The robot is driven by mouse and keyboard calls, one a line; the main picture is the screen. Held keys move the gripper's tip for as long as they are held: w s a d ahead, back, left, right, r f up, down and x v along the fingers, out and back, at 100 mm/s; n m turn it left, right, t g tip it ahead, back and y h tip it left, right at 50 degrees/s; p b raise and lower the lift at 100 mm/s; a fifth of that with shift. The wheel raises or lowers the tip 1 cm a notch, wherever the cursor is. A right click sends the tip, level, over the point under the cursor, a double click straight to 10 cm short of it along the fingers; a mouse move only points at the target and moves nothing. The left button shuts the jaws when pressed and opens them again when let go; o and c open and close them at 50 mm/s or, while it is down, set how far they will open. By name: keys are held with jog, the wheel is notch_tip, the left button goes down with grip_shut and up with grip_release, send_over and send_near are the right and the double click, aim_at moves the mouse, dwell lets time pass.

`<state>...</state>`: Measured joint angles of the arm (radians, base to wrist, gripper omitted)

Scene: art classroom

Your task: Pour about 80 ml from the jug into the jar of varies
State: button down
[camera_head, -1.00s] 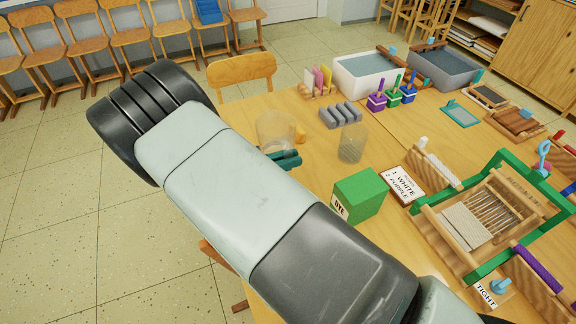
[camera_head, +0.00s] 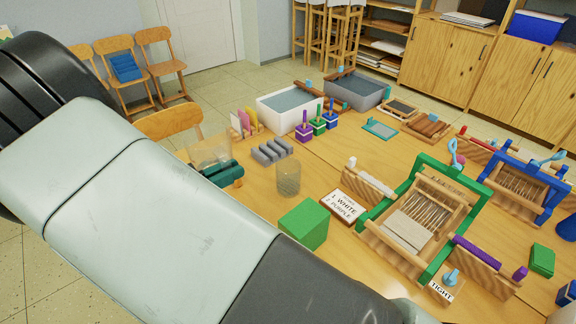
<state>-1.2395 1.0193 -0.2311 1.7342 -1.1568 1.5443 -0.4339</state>
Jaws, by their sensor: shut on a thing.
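A clear, see-through jug (camera_head: 208,148) is at the left end of the table, partly hidden by my arm and gripper. My gripper (camera_head: 218,172), with dark teal fingers, is shut on it at its lower side. The jug looks about upright; its base and any liquid in it cannot be made out. A clear jar (camera_head: 288,179) stands upright on the table to the right of the jug and apart from it. I cannot tell how much is in the jar.
A green-framed loom (camera_head: 425,215) stands to the right. Basins (camera_head: 292,108) are at the back. A small orange thing (camera_head: 238,183) shows by my gripper.

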jog(key=w+d, duration=0.3)
jog(key=d, duration=2.4)
jog(key=shift+w+f, duration=0.15)
jog(key=shift+f, duration=1.15)
jog(key=shift+w+f, duration=0.1)
jog(key=shift+f, duration=1.2)
jog(key=w+a+r+n, duration=0.5)
jog(key=w+a+n, duration=0.1)
jog(key=n, duration=0.5)
jog(key=shift+w+a+r, duration=0.25)
jog(key=shift+w, duration=0.2)
jog(key=shift+w+a+n, duration=0.6)
jog(key=shift+n, duration=0.5)
jog(key=shift+w+a+n+p, duration=0.35)
jog(key=shift+w+a+n, duration=0.2)
jog(key=shift+w+n, duration=0.1)
